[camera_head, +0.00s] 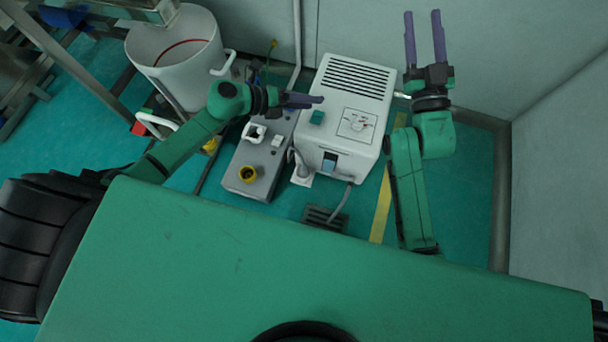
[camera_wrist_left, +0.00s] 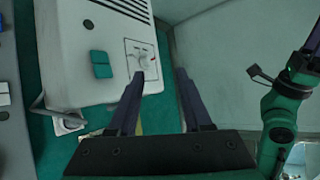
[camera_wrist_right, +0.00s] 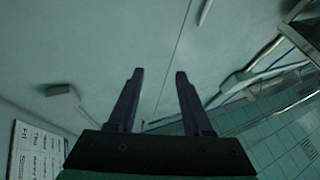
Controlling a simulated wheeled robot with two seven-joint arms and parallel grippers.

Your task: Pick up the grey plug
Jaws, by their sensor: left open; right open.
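A small grey piece that looks like the grey plug (camera_head: 297,160) is low against the left side of the white box (camera_head: 345,85), above a small white plate. A grey piece there also shows in the left wrist view (camera_wrist_left: 60,103). Its exact shape is too small to tell. My left gripper (camera_head: 313,101) is open and empty over the left part of the white box, above and beyond the grey piece. In the left wrist view its fingers (camera_wrist_left: 158,82) point across the box's dial panel. My right gripper (camera_head: 423,16) is open and empty, raised beyond the box's right side.
A grey panel (camera_head: 258,160) with a yellow-ringed knob stands left of the white box. A white bucket (camera_head: 180,55) is at the back left. A cable (camera_head: 343,203) runs from the box to a dark floor grate (camera_head: 323,218). Walls close off the back and right.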

